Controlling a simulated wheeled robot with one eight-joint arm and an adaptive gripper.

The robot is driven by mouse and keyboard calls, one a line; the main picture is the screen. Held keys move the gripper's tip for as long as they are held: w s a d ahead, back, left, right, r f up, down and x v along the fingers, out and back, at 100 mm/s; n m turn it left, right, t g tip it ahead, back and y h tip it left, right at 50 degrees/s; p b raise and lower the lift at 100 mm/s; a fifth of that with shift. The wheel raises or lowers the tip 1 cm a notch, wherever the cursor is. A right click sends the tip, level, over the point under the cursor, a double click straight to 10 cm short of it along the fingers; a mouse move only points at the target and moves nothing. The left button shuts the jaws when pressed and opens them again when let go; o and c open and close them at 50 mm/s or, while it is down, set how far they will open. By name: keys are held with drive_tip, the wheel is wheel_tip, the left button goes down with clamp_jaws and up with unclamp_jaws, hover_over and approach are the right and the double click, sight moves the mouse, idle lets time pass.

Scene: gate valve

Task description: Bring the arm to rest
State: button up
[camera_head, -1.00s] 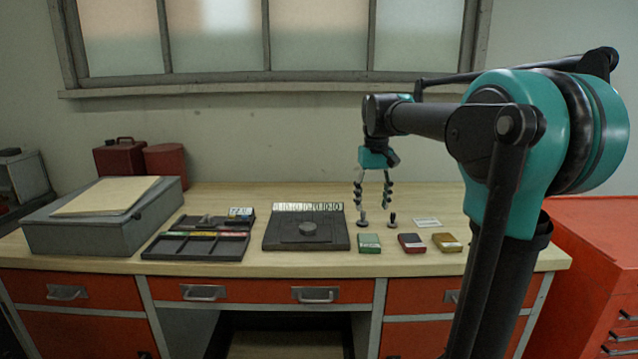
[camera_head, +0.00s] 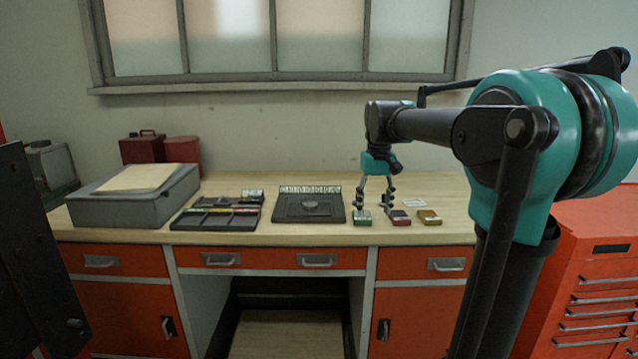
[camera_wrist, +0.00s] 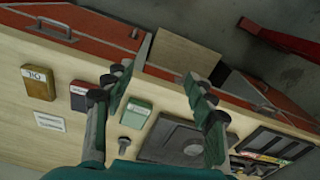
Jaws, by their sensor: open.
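My gripper (camera_head: 376,204) hangs from my raised arm above the right part of the workbench in the head view. Its fingers are spread and nothing is between them. In the wrist view my gripper (camera_wrist: 160,82) is also open, with the bench top below it. A green box (camera_wrist: 135,113) shows between the fingers in the wrist view, lower down on the bench.
A red box (camera_head: 399,218), a yellow box (camera_head: 429,217) and a white card (camera_head: 414,203) lie on the bench. A dark plate (camera_head: 309,208), a divided tray (camera_head: 213,216) and a grey case (camera_head: 135,195) stand to the left. The bench's right end is bare.

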drive_tip(key=s+d+f+m+t, duration=0.1)
drive_tip(key=s+d+f+t, duration=0.1)
drive_tip(key=s+f, duration=0.8)
drive_tip(key=s+d+f+t, duration=0.1)
drive_tip(key=s+f+t, duration=0.1)
drive_tip(key=s+f, duration=0.9)
wheel_tip(320, 180, down, 5)
drive_tip(key=shift+s+d+m, duration=0.2)
drive_tip(key=shift+d+m, duration=0.2)
drive_tip(key=shift+o, duration=0.2)
